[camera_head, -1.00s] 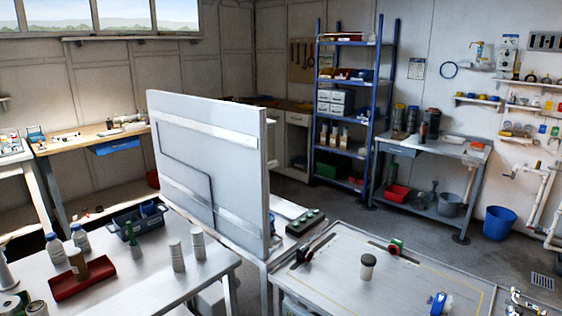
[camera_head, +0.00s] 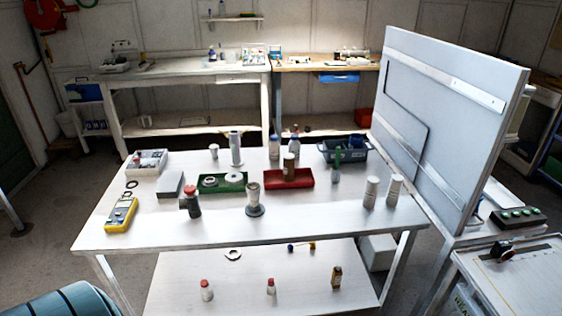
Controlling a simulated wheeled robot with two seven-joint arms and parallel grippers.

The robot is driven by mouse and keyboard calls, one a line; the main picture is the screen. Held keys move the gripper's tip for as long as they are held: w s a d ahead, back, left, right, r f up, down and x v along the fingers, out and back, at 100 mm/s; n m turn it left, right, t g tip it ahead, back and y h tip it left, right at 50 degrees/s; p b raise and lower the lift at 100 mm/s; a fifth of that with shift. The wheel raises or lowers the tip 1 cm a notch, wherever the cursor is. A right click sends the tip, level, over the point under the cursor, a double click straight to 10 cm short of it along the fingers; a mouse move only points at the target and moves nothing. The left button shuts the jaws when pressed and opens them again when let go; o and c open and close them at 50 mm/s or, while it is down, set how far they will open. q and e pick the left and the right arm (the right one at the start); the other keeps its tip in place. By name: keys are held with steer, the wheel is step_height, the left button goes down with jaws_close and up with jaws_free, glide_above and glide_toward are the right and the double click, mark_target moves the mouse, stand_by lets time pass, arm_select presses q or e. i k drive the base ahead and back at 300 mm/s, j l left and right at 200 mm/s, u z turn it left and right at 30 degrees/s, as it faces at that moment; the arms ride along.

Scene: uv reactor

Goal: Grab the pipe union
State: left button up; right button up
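I cannot make out for certain which item is the pipe union. Several small fittings stand on the white table (camera_head: 330,224). A grey-white cylindrical fitting with a wide dark base (camera_head: 254,200) stands upright near the front middle. A dark fitting with a red top (camera_head: 190,203) stands to its left. A green tray (camera_head: 209,190) behind them holds pale ring-shaped parts (camera_head: 234,178). Two pale cylinders (camera_head: 371,192) stand at the right end. Neither of my grippers is in view.
A red tray (camera_head: 272,179), blue-grey bin (camera_head: 328,152) and yellow meter (camera_head: 121,214) are also on the table. Bottles stand on its lower shelf (camera_head: 310,300). A tall grey panel (camera_head: 445,130) rises at the right. A teal rounded thing (camera_head: 70,303) is at bottom left.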

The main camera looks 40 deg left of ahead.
mark_target(255, 209)
steer(key=u, duration=1.4)
steer(key=i+l+z, duration=0.35)
steer(key=i+l, duration=0.4)
